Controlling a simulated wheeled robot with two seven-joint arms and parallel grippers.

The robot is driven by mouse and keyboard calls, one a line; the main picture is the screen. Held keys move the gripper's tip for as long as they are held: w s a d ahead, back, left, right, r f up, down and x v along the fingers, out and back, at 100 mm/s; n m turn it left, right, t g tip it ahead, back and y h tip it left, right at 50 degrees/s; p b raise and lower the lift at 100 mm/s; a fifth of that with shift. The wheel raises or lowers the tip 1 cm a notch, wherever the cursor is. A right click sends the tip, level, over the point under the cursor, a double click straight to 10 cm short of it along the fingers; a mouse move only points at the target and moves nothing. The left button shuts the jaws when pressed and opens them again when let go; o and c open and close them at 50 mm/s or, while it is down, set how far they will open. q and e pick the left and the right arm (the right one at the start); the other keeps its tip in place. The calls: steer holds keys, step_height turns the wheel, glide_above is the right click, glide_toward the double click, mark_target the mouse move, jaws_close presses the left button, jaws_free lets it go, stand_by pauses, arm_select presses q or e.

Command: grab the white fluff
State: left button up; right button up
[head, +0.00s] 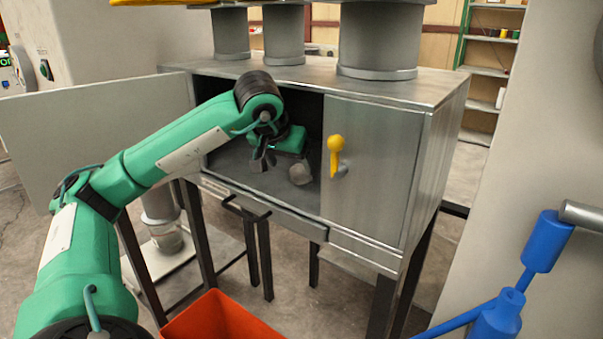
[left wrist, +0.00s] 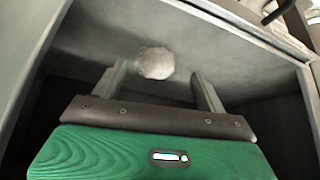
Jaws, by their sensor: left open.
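The white fluff is a small pale round lump (left wrist: 155,63) on the grey cabinet floor in the left wrist view. It shows just past and between the fingertips, closer to the left-hand finger. My left gripper (head: 279,165) reaches into the open left half of the metal cabinet in the head view, pointing down. Its two fingers (left wrist: 162,80) are spread apart, with nothing held between them. In the head view a greyish rounded shape (head: 300,173) shows at the right finger; I cannot tell whether it is fluff or finger. My right gripper is not seen.
The metal cabinet (head: 380,165) has its right door shut, with a yellow handle (head: 336,150). Its left door (head: 60,125) stands open to the left. A front ledge (head: 260,203) borders the opening. An orange bin (head: 220,318) stands on the floor below.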

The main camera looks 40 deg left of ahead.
mark_target(300, 169)
arm_select(q)
steer(key=shift+w+a, duration=0.2)
steer(key=shift+w, duration=0.4)
steer(key=shift+w+a, duration=0.2)
steer(key=shift+w, duration=0.4)
steer(key=x, duration=0.5)
steer(key=shift+w, duration=0.1)
steer(key=c, duration=1.1)
